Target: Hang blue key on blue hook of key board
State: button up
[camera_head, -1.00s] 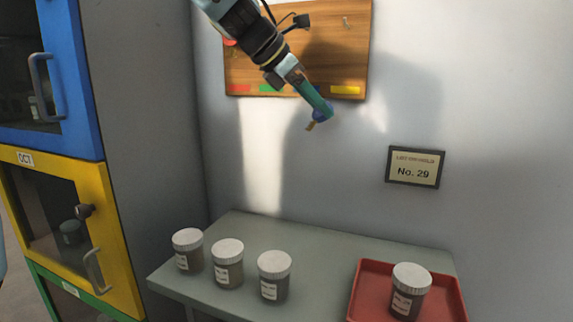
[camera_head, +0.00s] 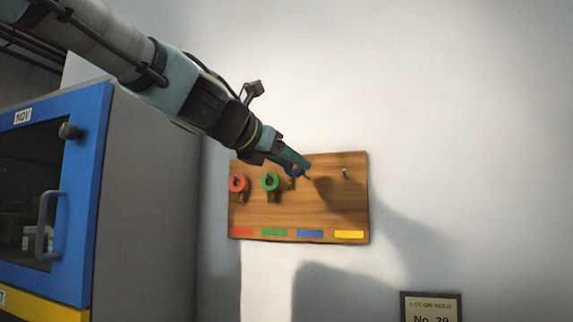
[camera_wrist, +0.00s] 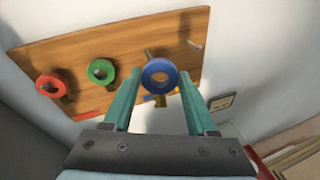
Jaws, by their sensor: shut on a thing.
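The wooden key board (camera_head: 300,205) hangs on the wall; it also shows in the wrist view (camera_wrist: 70,55). My gripper (camera_head: 303,166) is in front of its upper part, shut on the blue key (camera_head: 291,171). In the wrist view the blue key's ring (camera_wrist: 160,86) faces me between the fingertips, its brass shaft partly hidden below. A metal hook (camera_wrist: 149,54), above the blue label (camera_head: 310,234), shows just behind the ring's upper left. I cannot tell whether ring and hook touch. In the head view this hook is hidden.
A red key (camera_head: 238,183) and a green key (camera_head: 270,182) hang left of the blue one. The bare hook (camera_head: 345,173) above the yellow label (camera_head: 349,234) is at the right. A blue cabinet (camera_head: 95,200) stands left; a framed sign (camera_head: 431,296) is lower right.

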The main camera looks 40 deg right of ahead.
jog(key=shift+w+d+f+b, duration=0.15)
jog(key=shift+w+d, duration=0.4)
jog(key=shift+d, duration=0.35)
jog(key=shift+w+d+f+b, duration=0.1)
jog(key=shift+w+d, duration=0.45)
jog(key=shift+d, duration=0.35)
jog(key=shift+w+d+f+b, duration=0.15)
jog(key=shift+w+d, duration=0.4)
jog(key=shift+d, duration=0.35)
jog(key=shift+w+d+f+b, duration=0.4)
jog(key=shift+d+f, duration=0.05)
jog(key=shift+d, duration=0.1)
jog(key=o, duration=1.4)
